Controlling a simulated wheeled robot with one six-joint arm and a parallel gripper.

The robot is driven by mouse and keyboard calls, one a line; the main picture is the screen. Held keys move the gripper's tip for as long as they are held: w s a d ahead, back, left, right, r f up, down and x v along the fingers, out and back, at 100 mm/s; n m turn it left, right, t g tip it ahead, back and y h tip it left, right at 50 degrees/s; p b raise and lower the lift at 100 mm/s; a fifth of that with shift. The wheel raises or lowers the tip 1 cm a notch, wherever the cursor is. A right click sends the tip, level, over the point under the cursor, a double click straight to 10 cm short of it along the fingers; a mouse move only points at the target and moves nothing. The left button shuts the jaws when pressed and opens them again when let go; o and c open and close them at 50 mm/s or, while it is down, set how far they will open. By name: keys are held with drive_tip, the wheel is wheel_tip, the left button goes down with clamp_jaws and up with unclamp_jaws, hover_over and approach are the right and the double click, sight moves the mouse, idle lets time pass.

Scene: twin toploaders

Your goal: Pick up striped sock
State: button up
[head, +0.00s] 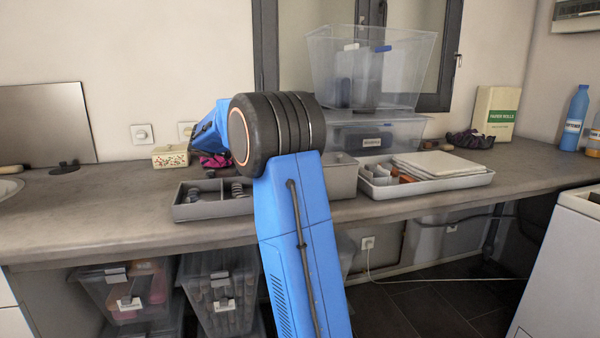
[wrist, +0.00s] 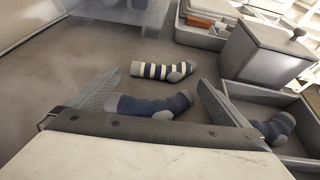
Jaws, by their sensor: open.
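The striped sock (wrist: 163,70), with navy and cream bands and a grey heel and toe, lies flat on the grey worktop (wrist: 75,95) in the wrist view. My gripper (wrist: 159,82) is open and empty, its two grey fingers spread wide. The striped sock lies beyond the fingertips, roughly centred across the gap. A plain blue sock with grey ends (wrist: 152,107) lies nearer, between the fingers as seen. In the head view my arm hides the gripper, and I cannot make out the striped sock.
Another blue-and-grey sock (wrist: 277,127) lies in a grey tray (wrist: 300,160) at the right. A grey lidded box (wrist: 262,52) stands behind it. In the head view, clear bins (head: 372,75), a white tray (head: 430,187) and a floral box (head: 170,156) stand on the counter.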

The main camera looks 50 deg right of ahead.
drive_tip(key=x, duration=0.4)
drive_tip(key=shift+w+d, duration=0.1)
drive_tip(key=shift+d, duration=0.05)
drive_tip(key=c, duration=1.5)
drive_tip(key=shift+o, duration=0.2)
wheel_tip(320, 180, up, 10)
drive_tip(key=shift+r, duration=0.1)
